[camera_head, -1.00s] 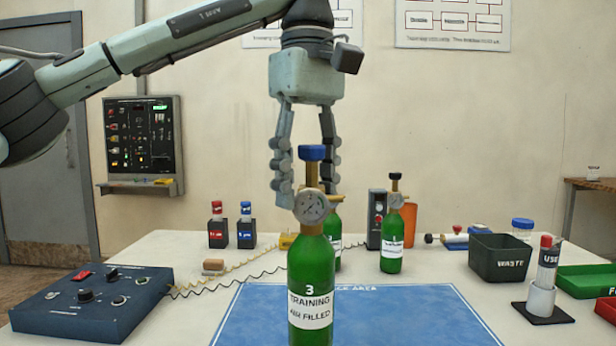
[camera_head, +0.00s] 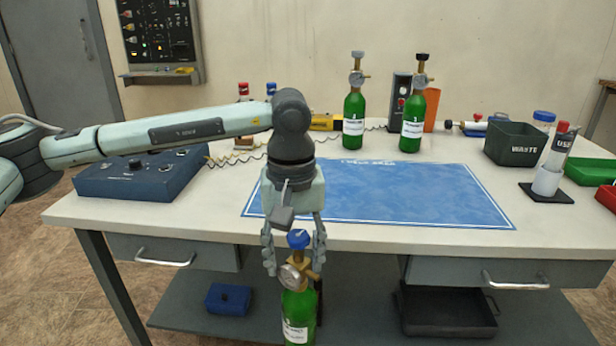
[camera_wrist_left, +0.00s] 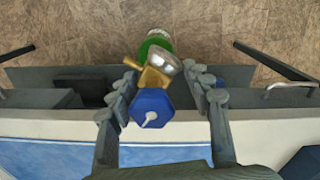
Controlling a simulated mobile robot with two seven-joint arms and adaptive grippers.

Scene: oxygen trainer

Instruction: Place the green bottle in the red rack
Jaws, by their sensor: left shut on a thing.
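A green bottle (camera_head: 298,308) with a brass valve, gauge and blue cap hangs roughly upright in front of the table's front edge, its lower end cut off by the picture. My left gripper (camera_head: 295,270) points down with its fingers on both sides of the valve and is shut on the bottle. The left wrist view shows the blue cap and valve between the fingers, with the green body (camera_wrist_left: 156,40) below over the floor. No red rack is clearly seen; a red tray (camera_head: 606,196) is partly cut off at the right edge. My right gripper is out of view.
Two other green bottles (camera_head: 354,120) (camera_head: 412,125) stand at the back of the table. A blue mat (camera_head: 400,195) lies bare. A waste bin (camera_head: 515,148) and green tray (camera_head: 590,171) stand right. Below are drawers and a shelf with a dark tray (camera_head: 445,315).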

